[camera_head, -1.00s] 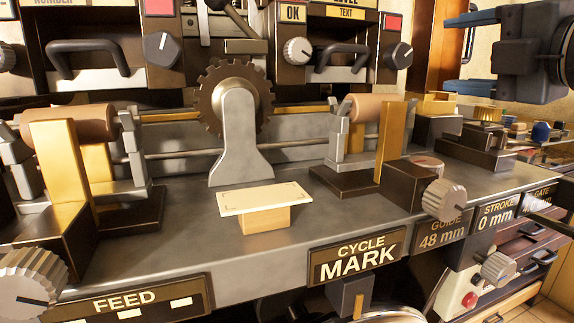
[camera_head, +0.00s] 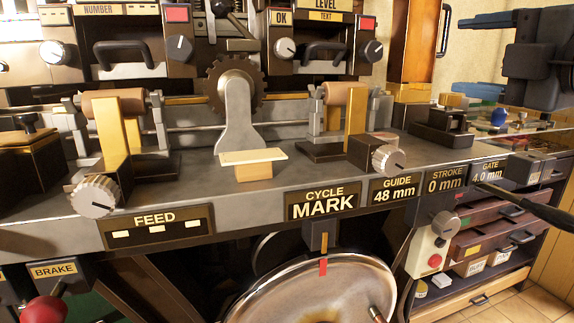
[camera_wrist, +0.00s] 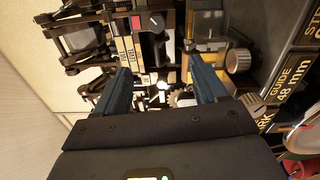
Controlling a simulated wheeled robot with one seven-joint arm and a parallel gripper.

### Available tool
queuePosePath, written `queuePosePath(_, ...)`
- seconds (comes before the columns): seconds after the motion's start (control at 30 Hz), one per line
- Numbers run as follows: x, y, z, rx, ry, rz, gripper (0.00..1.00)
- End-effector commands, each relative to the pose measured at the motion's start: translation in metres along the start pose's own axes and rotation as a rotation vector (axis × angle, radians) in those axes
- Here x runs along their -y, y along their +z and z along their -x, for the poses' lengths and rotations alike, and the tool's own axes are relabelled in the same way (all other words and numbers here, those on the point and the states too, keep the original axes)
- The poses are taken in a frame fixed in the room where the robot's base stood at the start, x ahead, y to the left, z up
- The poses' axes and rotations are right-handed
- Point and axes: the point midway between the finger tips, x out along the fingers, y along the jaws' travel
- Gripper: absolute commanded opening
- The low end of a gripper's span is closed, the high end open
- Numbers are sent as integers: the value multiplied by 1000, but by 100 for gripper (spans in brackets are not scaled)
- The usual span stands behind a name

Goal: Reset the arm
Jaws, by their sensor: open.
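My gripper (camera_wrist: 163,72) shows in the wrist view with its two blue fingers wide apart. It is open, and nothing is held between the fingers. Behind the gap lie parts of the press, blurred and turned sideways. In the head view my dark gripper (camera_head: 540,62) is raised at the upper right, above the right end of the bench and clear of the press. Part of it is cut off by the picture's right edge.
The press bench (camera_head: 275,195) runs across the head view with a toothed wheel (camera_head: 235,85), a small plate (camera_head: 253,156) and knobs. A flywheel (camera_head: 315,290) hangs below. A dark rod (camera_head: 530,207) juts in at right. Drawers (camera_head: 500,225) stand below right.

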Motion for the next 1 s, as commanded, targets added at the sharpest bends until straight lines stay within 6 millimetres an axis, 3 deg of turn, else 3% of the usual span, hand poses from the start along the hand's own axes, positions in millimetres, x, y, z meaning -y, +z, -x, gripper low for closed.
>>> queuePosePath(0.27, 25, -6, -2, 1, 34, -159, 72)
queuePosePath(0.47, 55, -12, -1, 10, 69, -338, 72)
queuePosePath(0.77, 140, -35, 16, 67, 127, -753, 72)
queuePosePath(1.0, 215, -61, 49, 148, 152, -1047, 72)
